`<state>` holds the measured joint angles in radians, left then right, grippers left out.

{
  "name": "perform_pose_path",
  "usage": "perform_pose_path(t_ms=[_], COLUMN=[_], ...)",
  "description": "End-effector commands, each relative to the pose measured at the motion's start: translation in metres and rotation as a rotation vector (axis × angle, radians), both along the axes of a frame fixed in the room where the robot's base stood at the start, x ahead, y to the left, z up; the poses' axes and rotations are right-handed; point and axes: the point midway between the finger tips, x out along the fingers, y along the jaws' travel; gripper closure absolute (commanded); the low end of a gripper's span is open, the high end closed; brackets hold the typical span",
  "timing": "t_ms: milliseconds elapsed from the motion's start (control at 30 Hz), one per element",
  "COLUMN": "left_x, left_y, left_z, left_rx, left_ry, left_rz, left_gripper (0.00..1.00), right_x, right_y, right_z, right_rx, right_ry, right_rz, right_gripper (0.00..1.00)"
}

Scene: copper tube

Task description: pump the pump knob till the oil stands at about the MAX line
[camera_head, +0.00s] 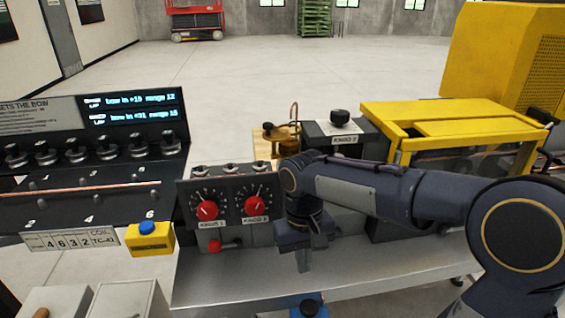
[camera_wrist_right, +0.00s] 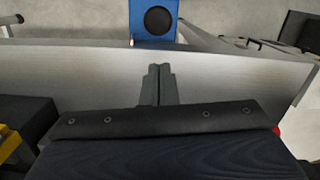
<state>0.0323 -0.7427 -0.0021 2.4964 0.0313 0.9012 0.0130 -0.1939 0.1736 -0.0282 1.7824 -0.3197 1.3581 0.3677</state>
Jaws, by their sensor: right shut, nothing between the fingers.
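A blue unit (camera_head: 296,311) with a round black knob (camera_head: 309,308) shows at the bottom edge of the head view, below the bench's front edge. In the right wrist view the blue unit (camera_wrist_right: 137,30) and its black knob (camera_wrist_right: 158,20) are at the top, beyond the bench edge. I take this for the pump knob; no label on it is readable. No oil or MAX line shows. My right gripper (camera_head: 304,264) is shut and empty, pointing down over the metal bench; its fingers (camera_wrist_right: 159,72) are apart from the knob. My left gripper is out of view.
The metal bench (camera_head: 230,289) carries a grey panel with red dials (camera_head: 230,205), a black-knobbed box (camera_head: 340,118) and a yellow-framed machine (camera_head: 440,112). A yellow box with a blue button (camera_head: 148,229) stands left. The bench front strip is clear.

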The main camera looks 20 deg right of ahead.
Motion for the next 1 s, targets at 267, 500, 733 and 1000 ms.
perform_pose_path(t_ms=[267, 500, 733, 1000], left_x=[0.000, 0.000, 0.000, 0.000], left_y=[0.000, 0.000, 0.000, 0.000], left_z=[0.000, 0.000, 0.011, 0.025], left_rx=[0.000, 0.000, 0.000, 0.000], left_ry=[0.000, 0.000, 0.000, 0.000], left_rz=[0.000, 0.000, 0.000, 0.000], left_gripper=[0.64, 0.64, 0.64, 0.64], right_x=[0.000, 0.000, -0.005, -0.015], right_y=[0.000, 0.000, 0.000, 0.001], right_z=[0.000, 0.000, 0.003, 0.008], right_rx=[0.000, 0.000, 0.000, 0.011], right_ry=[0.000, 0.000, 0.050, 0.138], right_rz=[0.000, 0.000, -0.004, -0.001], right_gripper=[1.00, 1.00, 1.00, 1.00])
